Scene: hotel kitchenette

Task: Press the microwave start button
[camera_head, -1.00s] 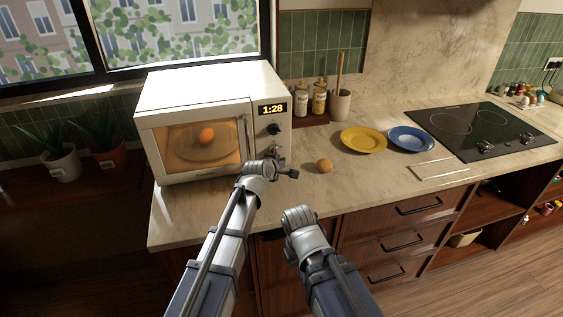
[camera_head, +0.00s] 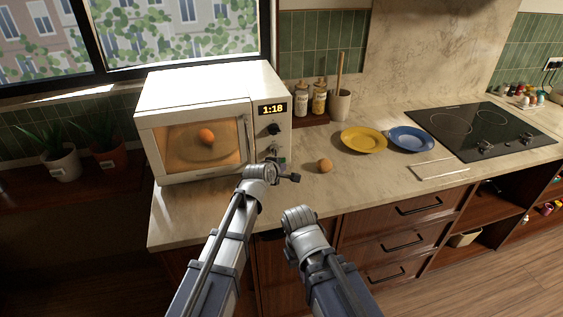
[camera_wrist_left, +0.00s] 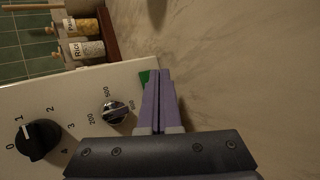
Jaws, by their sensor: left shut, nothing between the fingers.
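The white microwave (camera_head: 205,90) stands on the left of the counter, door shut, its window lit orange around a round orange item (camera_head: 206,135). Its display (camera_head: 272,109) reads 1:18. A green start button (camera_head: 282,160) is low on the panel; in the left wrist view the button (camera_wrist_left: 144,76) is partly hidden by my fingers. My left gripper (camera_wrist_left: 160,72) is shut and empty, fingertips close beside the green button; whether they touch it I cannot tell. In the head view my left gripper (camera_head: 278,168) is in front of the lower panel. My right arm's fingers are hidden.
Two knobs, upper (camera_head: 274,129) and lower (camera_wrist_left: 116,110), sit above the button. A brown round item (camera_head: 325,166), a yellow plate (camera_head: 363,140) and a blue plate (camera_head: 411,139) lie right of the microwave. Jars (camera_head: 319,98) stand behind. The counter's front middle is clear.

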